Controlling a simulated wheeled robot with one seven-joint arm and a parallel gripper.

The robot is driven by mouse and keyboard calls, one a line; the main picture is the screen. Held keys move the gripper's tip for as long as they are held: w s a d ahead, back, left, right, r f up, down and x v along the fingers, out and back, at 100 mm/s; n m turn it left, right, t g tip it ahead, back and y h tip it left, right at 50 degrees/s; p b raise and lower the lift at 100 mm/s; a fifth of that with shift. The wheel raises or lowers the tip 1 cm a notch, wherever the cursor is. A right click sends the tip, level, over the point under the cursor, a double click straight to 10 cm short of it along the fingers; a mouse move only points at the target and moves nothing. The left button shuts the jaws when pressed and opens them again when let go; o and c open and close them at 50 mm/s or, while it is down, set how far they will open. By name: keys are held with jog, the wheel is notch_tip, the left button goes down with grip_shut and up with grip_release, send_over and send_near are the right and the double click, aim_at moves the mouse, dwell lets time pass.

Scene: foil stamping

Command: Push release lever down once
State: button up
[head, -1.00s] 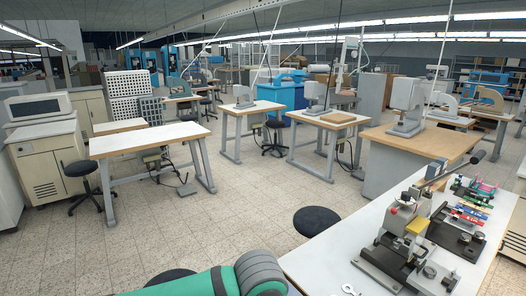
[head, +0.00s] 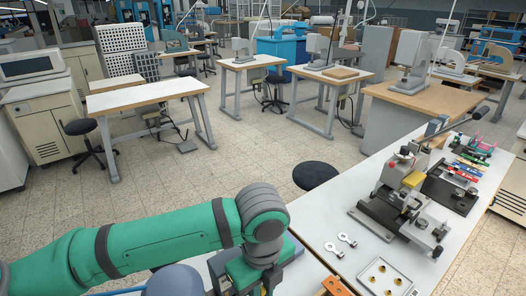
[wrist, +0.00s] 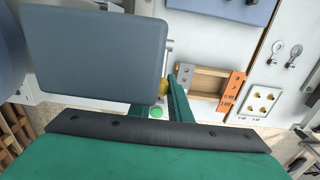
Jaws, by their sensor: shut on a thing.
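My gripper (wrist: 160,110) shows in the wrist view with green fingers, close around a small brass-coloured knob (wrist: 163,88). A thin metal rod (wrist: 168,58) runs up from beside the knob. The grey block in front hides much of both, and I cannot tell for sure whether this is the release lever. In the head view my green arm reaches in from the left, and its fingers are cut off below the frame. The stamping press (head: 405,190) stands on the white bench at the right. Its long lever with a black grip (head: 478,113) points up and right.
On the white bench (head: 320,226) lie two metal keys-like pieces (head: 340,244), a tray with brass parts (head: 366,275) and an orange-ended holder (head: 335,287), seen as a wooden frame (wrist: 205,82) in the wrist view. A black stool (head: 315,175) stands beside the bench.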

jog(key=shift+w+a+r, duration=0.25)
jog(key=shift+w+r, duration=0.05)
jog(key=shift+r, duration=0.3)
jog(key=shift+w+a+r, duration=0.2)
jog(key=shift+w+r, duration=0.1)
jog(key=shift+r, duration=0.25)
jog(key=o, duration=0.9)
